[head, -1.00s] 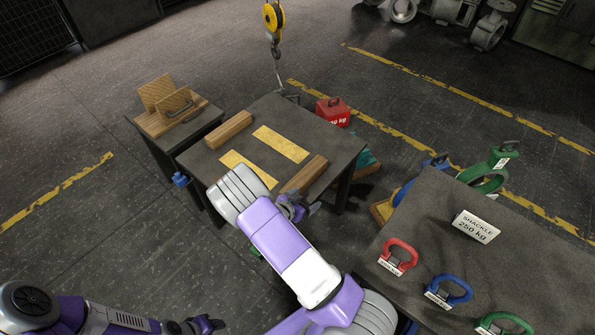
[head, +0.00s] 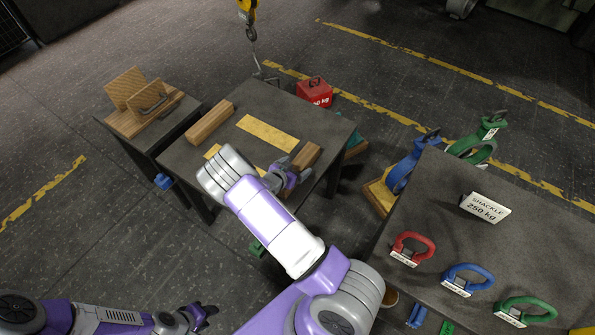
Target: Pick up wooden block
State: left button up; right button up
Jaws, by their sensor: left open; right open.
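Two wooden blocks lie on the dark middle table (head: 225,150). The left wooden block (head: 210,121) lies along the table's left side, clear of my grippers. The right wooden block (head: 307,156) lies near the right edge, its near part hidden by my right gripper (head: 292,177). That gripper is open, right at the near end of this block; I cannot tell whether it touches it. My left gripper (head: 208,313) is open and empty, low over the floor at the bottom, far from both blocks.
Yellow strips (head: 268,133) mark the table top. A red weight (head: 314,93) stands behind it, and a crane hook (head: 252,33) hangs at the back. A side table (head: 175,125) at left holds a wooden rack. A right table (head: 440,215) carries coloured shackles (head: 411,249).

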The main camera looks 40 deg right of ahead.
jog(key=shift+w+d+f, duration=0.1)
jog(key=shift+d+f, duration=0.05)
jog(key=shift+d, duration=0.05)
jog(key=c, duration=1.4)
